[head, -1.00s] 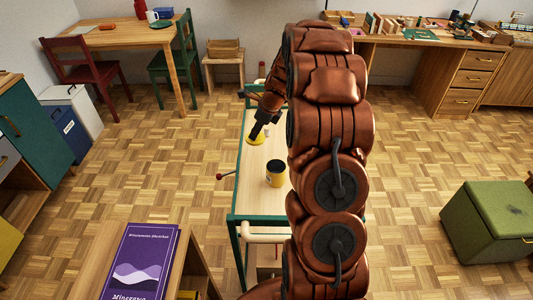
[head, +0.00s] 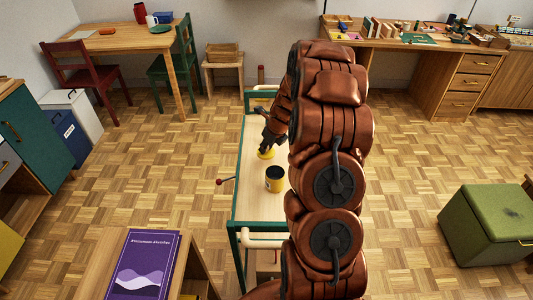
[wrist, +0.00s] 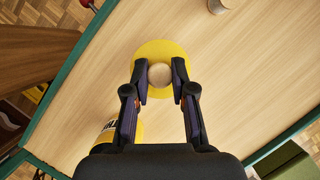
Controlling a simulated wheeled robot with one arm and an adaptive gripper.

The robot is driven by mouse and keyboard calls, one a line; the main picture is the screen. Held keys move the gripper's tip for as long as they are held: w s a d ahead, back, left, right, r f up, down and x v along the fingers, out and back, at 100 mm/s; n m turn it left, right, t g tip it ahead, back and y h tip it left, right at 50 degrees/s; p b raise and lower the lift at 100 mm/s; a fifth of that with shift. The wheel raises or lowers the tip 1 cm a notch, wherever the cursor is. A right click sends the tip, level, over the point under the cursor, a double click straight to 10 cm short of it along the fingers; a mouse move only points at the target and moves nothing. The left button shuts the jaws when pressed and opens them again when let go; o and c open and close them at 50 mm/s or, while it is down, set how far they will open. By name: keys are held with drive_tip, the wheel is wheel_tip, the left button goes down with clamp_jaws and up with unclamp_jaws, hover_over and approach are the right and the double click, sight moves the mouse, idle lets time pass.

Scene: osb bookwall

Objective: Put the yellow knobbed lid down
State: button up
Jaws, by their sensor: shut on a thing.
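The yellow lid (head: 266,154) is a flat disc with a round pale knob. In the wrist view the lid (wrist: 160,46) lies between and beyond my fingertips, with its knob (wrist: 159,74) between them. My gripper (head: 266,139) is shut on the knob, and it also shows in the wrist view (wrist: 159,67). The lid is low over the wooden top of the green-framed cart (head: 250,205); I cannot tell whether it touches.
A small metallic object (wrist: 216,6) stands on the cart top at the wrist view's upper edge. A red-knobbed lever (head: 219,182) sticks out at the cart's left side. Bare cart top lies around the lid. A green ottoman (head: 490,222) stands on the floor at right.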

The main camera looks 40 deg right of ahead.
sight(268, 152)
drive_tip(key=shift+f+p, duration=0.5)
drive_tip(key=shift+f, duration=1.5)
drive_tip(key=shift+f, duration=0.1)
drive_tip(key=o, duration=0.9)
drive_tip(key=shift+o, duration=0.2)
